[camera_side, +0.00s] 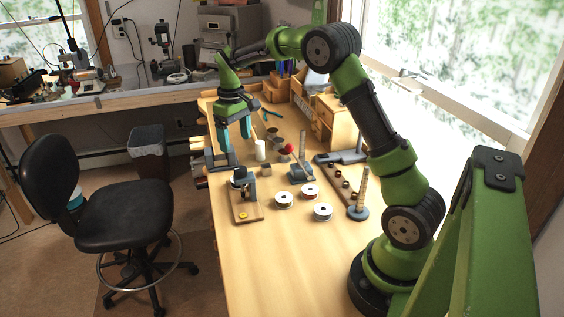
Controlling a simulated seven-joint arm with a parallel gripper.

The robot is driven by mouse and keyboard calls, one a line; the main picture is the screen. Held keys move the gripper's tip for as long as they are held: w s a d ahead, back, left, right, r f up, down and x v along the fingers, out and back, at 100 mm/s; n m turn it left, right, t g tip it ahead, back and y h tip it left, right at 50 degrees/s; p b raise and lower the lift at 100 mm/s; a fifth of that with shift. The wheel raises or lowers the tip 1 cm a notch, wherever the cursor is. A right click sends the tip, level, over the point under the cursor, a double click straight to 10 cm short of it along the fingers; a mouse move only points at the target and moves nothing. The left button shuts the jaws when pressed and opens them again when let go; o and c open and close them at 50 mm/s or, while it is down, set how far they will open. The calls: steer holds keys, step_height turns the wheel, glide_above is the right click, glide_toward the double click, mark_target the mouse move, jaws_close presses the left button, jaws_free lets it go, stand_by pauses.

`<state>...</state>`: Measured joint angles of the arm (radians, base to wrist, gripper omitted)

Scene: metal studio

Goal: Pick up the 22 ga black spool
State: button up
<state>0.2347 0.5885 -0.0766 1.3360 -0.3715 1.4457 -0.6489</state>
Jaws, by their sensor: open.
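Three small white-flanged spools lie flat on the wooden bench (265,270). The left spool (284,205) looks dark at its centre, the back spool (310,197) shows orange-red, and the front right spool (323,218) has a dark or bluish centre. Their gauge labels are too small to read, so I cannot tell for certain which is the 22 ga black one. My gripper (235,138) is open and empty, with teal fingers pointing down. It is over the far left part of the bench, behind and to the left of the spools, and apart from them.
A small stand on a wooden base (247,212) is left of the spools. An upright wooden rod on a round base (359,212) stands to their right. A blue-grey tool (300,173), a white cylinder (260,150) and a wooden drawer unit (334,120) are behind. The front bench is clear.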

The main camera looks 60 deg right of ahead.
step_height(320, 180, down, 13)
steer(key=shift+a+r, duration=0.1)
steer(key=shift+a, duration=0.05)
stand_by(0.4)
steer(key=c, duration=1.1)
